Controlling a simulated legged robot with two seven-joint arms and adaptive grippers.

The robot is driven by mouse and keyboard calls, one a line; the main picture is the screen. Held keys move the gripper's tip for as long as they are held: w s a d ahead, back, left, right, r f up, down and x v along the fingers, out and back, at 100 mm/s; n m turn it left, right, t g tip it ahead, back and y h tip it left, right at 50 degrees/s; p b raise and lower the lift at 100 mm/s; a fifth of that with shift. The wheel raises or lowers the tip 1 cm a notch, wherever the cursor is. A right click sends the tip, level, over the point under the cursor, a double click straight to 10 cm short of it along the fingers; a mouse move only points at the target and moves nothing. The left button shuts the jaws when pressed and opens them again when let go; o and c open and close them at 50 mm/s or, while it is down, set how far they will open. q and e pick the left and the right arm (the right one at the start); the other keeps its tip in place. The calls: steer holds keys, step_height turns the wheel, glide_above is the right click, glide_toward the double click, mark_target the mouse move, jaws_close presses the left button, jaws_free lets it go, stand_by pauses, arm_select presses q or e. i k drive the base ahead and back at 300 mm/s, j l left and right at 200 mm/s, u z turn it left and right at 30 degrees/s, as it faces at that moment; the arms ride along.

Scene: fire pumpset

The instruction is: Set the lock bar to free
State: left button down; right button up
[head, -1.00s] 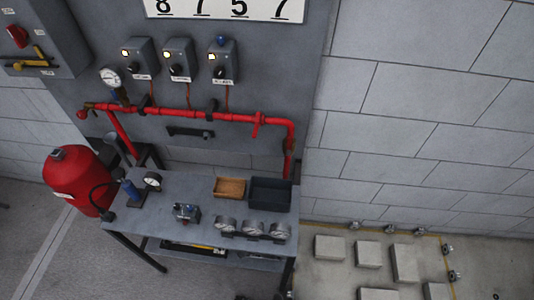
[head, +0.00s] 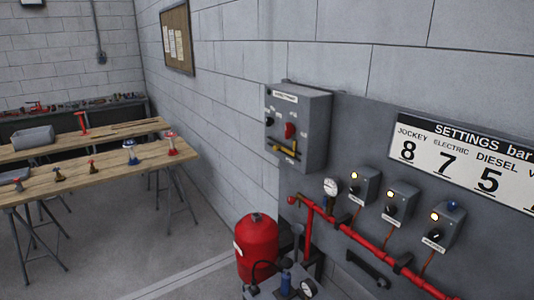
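A grey wall cabinet (head: 315,120) hangs on the block wall right of centre. Its front carries a red rotary knob (head: 290,130) and, below it, a yellow bar (head: 284,151) that sits slightly tilted. Small labels beside them are too small to read. A black bar (head: 368,268) is fixed to the grey back panel under the red pipe. I cannot tell from labels which of these bars is the lock bar. Neither of my grippers shows in the head view.
A red tank (head: 257,245) stands on the floor by the small bench. Three control boxes, the nearest-left one (head: 364,186) among them, sit above the red pipe (head: 385,258). A wooden trestle table (head: 100,172) with several valves stands left. The floor between is clear.

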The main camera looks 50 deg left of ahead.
mark_target(275, 148)
steer(key=k+u, duration=0.1)
steer(key=u, duration=0.65)
steer(key=i+l+u, duration=0.1)
steer(key=u, duration=0.75)
